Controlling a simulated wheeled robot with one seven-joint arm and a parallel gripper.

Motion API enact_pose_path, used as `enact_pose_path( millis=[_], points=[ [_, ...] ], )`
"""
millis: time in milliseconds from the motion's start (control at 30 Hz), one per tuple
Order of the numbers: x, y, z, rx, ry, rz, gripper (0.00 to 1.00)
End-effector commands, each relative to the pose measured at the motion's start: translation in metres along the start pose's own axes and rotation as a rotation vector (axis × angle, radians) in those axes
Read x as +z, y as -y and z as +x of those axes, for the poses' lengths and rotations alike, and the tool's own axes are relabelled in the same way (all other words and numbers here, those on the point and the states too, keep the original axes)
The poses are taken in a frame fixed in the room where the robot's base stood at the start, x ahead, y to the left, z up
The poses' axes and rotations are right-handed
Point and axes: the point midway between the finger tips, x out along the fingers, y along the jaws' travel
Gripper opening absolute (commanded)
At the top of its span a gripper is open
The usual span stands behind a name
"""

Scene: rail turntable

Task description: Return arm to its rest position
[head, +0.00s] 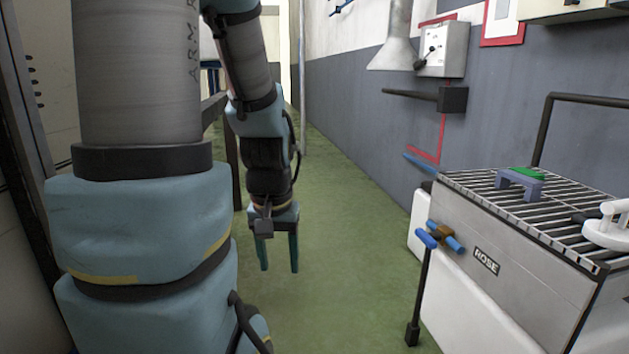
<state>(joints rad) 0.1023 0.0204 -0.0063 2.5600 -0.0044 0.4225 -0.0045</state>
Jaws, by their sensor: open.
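My gripper (277,263) hangs at the end of my arm, left of the picture's middle, pointing down over the green floor. Its two teal fingers are apart with nothing between them. My arm fills the left side of the head view, with its upper links cut off by the top edge. The gripper touches nothing that I can see.
A dark bar (410,95) juts from the wall. Green floor (345,235) between is clear.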

Motion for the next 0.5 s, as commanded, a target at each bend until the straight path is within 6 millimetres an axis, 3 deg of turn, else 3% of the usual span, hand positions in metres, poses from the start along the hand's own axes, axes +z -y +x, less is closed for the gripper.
enact_pose_path(
  millis=[33,500],
  points=[
    [-0.005,0.000,-0.033,0.000,0.000,0.000,0.57],
    [-0.025,-0.001,-0.175,0.000,0.000,-0.001,0.57]
  ],
)
